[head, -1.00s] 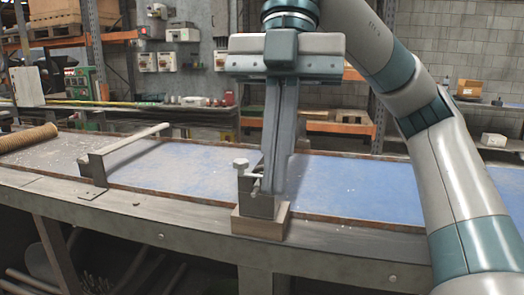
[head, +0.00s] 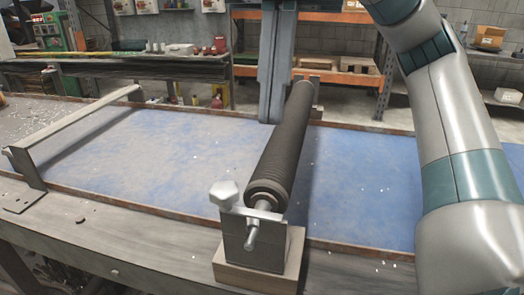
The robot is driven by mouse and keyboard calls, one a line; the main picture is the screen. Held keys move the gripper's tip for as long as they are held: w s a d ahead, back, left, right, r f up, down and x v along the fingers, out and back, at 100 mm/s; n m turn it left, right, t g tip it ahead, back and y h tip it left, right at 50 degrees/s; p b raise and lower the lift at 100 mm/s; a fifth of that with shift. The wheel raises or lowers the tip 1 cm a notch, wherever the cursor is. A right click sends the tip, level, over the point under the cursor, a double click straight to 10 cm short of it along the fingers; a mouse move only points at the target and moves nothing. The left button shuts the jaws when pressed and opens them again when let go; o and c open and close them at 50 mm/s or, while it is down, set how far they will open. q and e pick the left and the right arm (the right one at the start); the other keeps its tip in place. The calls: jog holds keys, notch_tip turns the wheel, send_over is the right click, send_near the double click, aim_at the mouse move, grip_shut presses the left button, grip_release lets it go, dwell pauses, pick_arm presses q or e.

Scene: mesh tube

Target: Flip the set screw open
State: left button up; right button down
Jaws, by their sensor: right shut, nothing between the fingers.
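A metal stand (head: 255,243) on a wooden block is at the bottom centre of the head view. A pale, faceted screw head (head: 223,193), probably the set screw, sticks out at the left of the stand's top. A small metal handle or pin (head: 252,233) hangs on the stand's front face. A dark ribbed roller (head: 284,142) runs from the stand back across the table. My left gripper is out of view.
The blue-topped table (head: 150,150) has a raised rim. A second bracket with a pale bar (head: 80,120) stands at the left. My right arm fills the right side. A shelf with red and white items lies behind. The blue surface right of the roller is clear.

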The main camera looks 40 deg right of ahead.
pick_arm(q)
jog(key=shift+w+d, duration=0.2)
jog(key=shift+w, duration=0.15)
pick_arm(e)
jog(key=shift+w+d+r, duration=0.1)
jog(key=shift+w, duration=0.15)
